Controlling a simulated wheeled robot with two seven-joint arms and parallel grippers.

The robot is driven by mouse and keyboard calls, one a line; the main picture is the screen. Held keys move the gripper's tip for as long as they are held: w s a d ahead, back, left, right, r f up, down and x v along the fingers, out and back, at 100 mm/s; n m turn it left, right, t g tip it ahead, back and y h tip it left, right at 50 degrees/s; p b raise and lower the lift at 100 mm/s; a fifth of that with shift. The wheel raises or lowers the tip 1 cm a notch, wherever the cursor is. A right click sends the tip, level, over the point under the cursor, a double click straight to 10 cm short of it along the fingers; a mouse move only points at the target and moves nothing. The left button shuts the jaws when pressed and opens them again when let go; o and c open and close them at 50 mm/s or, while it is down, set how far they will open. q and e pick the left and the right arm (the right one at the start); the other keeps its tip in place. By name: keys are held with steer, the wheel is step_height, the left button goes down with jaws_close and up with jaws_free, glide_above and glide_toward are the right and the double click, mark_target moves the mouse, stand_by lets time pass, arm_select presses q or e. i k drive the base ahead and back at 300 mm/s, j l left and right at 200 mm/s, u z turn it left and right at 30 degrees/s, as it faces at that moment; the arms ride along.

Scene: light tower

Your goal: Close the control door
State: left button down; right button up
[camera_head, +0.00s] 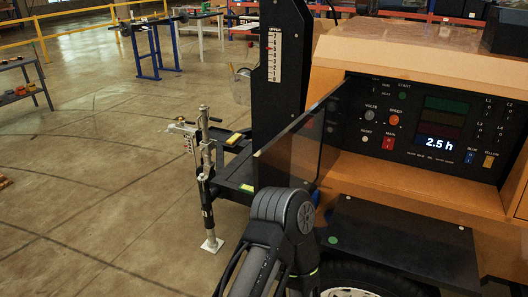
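The control door (304,148) is a dark, glossy panel with a thin tan upper edge. It stands open at the left side of the control panel (428,128), swung out toward the left and front. The control panel is black and uncovered, with knobs, red buttons, switches and a lit display reading "2.5 h". One of my arms rises at the bottom middle, its grey and black joint just below and in front of the door; I cannot tell whether they touch. Neither gripper shows in this view.
The tan machine housing (400,45) fills the right side, with a black fender (400,243) and wheel below. A black mast (283,60) stands behind the door. A jack stand (207,180) is left of it. Concrete floor (90,200) lies open at left.

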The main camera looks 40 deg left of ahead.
mark_target(302, 153)
steer(key=k+j, duration=0.1)
steer(key=j, duration=0.45)
steer(key=k+j, duration=0.1)
steer(key=j, duration=0.45)
steer(key=k+j, duration=0.15)
steer(key=j, duration=0.4)
steer(key=k+j+u, duration=0.1)
steer(key=j, duration=0.45)
